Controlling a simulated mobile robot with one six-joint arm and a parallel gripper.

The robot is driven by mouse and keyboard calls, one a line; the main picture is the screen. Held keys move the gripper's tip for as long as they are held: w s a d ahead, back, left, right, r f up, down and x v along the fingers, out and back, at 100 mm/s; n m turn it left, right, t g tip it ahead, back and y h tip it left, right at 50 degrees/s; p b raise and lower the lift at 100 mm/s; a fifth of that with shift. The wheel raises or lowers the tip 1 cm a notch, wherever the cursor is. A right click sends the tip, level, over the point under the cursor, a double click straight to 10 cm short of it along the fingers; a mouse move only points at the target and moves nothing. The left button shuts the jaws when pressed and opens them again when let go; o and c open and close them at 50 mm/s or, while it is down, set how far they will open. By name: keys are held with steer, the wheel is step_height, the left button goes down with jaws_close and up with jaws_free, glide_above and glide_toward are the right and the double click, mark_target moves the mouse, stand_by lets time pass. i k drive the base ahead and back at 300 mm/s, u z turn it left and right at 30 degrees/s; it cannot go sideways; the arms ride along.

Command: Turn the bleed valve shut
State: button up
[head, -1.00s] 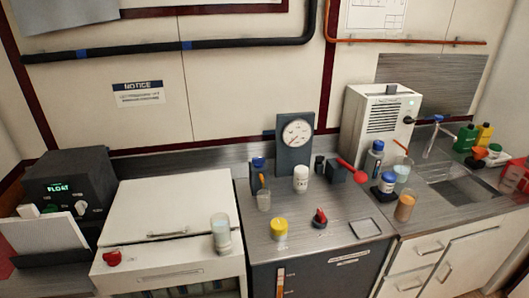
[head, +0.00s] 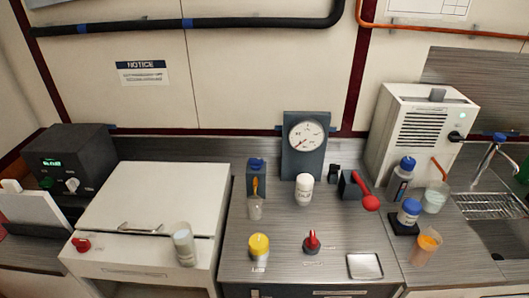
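No label reading bleed valve is legible. A dark block with a red-ended lever (head: 370,201) stands on the counter right of the gauge; the lever slants down to the right. A red-handled knob (head: 311,242) sits on a dark round base at the front of the counter, its handle pointing up in the picture. A yellow-capped knob or jar (head: 259,246) is left of it. A round dial gauge (head: 306,136) on a grey plate stands at the wall. I cannot tell which of these is the bleed valve. My gripper is not in view.
A white lidded cabinet (head: 150,200) with a red knob (head: 82,244) and a glass (head: 184,246) is at left. White bottle (head: 304,190), blue-capped bottles (head: 401,178) and an orange-filled beaker (head: 426,247) crowd the counter. A flat square tray (head: 364,266) lies in front; a sink is right.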

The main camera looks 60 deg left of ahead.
mark_target(256, 163)
steer(key=u, duration=0.3)
steer(key=i, duration=0.4)
steer(key=z, duration=0.65)
steer(key=k, duration=0.1)
steer(key=u, duration=2.65)
steer(key=k, duration=0.25)
steer(key=u, duration=1.95)
